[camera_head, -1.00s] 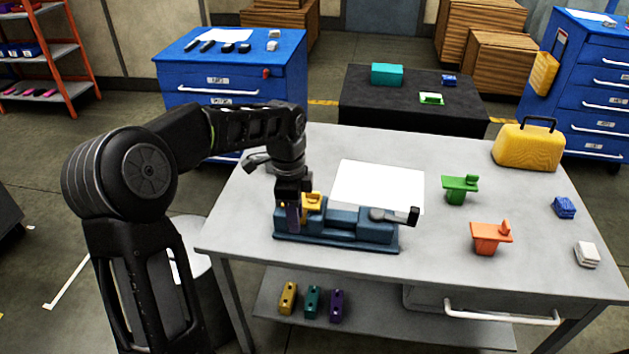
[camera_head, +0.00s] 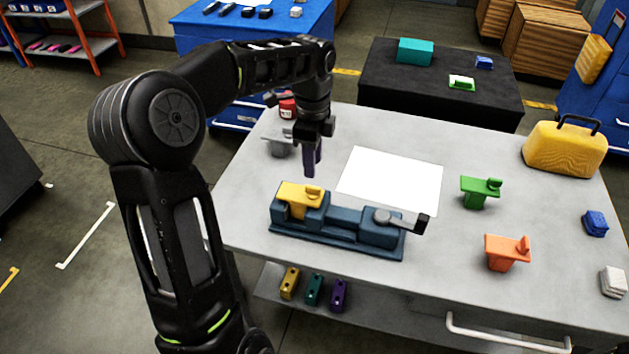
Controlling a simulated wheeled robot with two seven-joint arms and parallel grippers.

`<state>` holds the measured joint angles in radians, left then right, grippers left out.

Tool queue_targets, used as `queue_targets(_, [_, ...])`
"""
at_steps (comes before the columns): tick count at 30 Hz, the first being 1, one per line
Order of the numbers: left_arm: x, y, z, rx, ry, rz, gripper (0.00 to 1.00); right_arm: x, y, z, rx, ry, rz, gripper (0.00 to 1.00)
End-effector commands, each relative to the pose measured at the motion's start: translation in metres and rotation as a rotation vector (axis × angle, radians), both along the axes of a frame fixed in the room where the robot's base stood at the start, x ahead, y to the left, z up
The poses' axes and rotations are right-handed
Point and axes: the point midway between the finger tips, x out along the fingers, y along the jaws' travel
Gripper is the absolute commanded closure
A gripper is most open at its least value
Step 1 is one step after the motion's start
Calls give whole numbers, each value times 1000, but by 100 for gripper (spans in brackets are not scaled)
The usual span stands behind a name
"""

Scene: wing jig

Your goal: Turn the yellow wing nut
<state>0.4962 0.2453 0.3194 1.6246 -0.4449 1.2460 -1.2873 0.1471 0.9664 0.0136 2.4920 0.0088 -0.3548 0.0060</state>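The yellow wing nut (camera_head: 300,196) sits at the left end of the blue jig (camera_head: 340,228), as a flat yellow plate with a small raised tab at its right. Its lower part is hidden in the jig. A grey lever with a black end (camera_head: 421,224) lies across the jig's right end. My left gripper (camera_head: 313,168) points down, empty, above and behind the yellow wing nut and clear of it. Its two dark purple fingers show apart, one partly behind the other. My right gripper is not in view.
A green piece (camera_head: 478,194) and an orange piece (camera_head: 505,254) stand right of the jig. A white sheet (camera_head: 390,182) lies behind the jig. A yellow case (camera_head: 565,149) stands back right.

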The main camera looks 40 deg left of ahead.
Motion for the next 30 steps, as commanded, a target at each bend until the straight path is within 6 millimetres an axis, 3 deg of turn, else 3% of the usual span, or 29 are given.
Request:
queue_targets(5, [0,0,-11,-1,3,1,67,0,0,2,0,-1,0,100])
queue_targets(18, [0,0,-71,-1,3,0,67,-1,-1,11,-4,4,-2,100])
queue_targets(29, [0,0,-78,0,0,0,67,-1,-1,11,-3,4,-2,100])
queue_targets(30, [0,0,-78,0,0,0,71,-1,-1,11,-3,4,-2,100])
